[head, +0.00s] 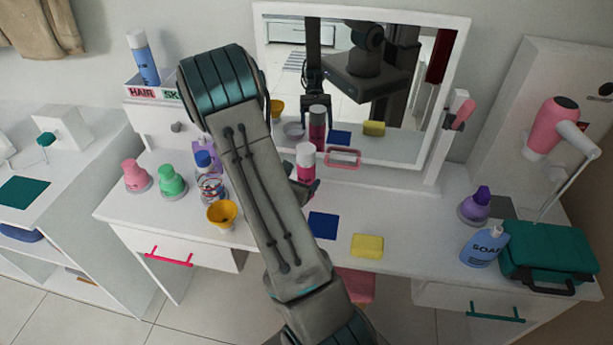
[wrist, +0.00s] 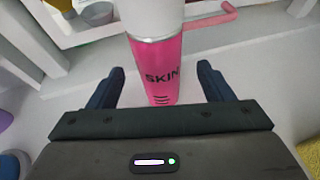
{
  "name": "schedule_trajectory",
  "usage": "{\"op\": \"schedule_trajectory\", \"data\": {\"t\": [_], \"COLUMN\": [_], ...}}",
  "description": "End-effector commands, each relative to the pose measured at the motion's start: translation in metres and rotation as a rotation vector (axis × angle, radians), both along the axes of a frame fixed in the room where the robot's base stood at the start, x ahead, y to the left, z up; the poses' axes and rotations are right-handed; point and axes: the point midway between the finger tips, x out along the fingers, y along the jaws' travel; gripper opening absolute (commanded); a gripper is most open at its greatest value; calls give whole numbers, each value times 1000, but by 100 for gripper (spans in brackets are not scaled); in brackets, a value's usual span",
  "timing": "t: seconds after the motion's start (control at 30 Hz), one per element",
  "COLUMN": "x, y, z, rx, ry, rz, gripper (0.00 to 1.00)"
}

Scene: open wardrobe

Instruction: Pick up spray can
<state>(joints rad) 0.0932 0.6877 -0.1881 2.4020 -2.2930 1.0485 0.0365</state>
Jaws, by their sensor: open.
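A pink spray can (head: 306,165) with a white cap stands upright on the white dressing table (head: 280,245), in front of the mirror. In the wrist view the same can (wrist: 165,65) shows the word SKIN and fills the middle. My gripper (wrist: 155,82) is open, with one dark finger on each side of the can. A gap shows between each finger and the can, and the fingers do not grip it. In the head view my gripper (head: 312,188) is mostly hidden behind my arm.
The mirror (head: 262,60) stands behind the can. A pink handle (head: 343,158) is close to the can's right. Blue (head: 323,225) and yellow (head: 367,245) blocks lie in front. Several bottles and an orange bowl (head: 222,215) are left; a soap bottle (head: 484,247) and green case (head: 548,250) are right.

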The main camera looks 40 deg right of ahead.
Motion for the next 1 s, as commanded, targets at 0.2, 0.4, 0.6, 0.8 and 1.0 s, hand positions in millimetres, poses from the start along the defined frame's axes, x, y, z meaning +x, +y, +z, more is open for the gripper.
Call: {"op": "schedule_trajectory", "data": {"t": [0.2, 0.4, 0.6, 0.8, 1.0], "x": [15, 22, 22, 22, 23], "y": [-26, -39, -40, -39, -39], "z": [-6, -13, -14, -14, -13], "rx": [-1, -1, -1, -1, -2], "ry": [2, 0, -1, -1, -1], "rz": [-5, -3, -2, -2, -1], "gripper": [74, 74, 74, 26, 18]}}
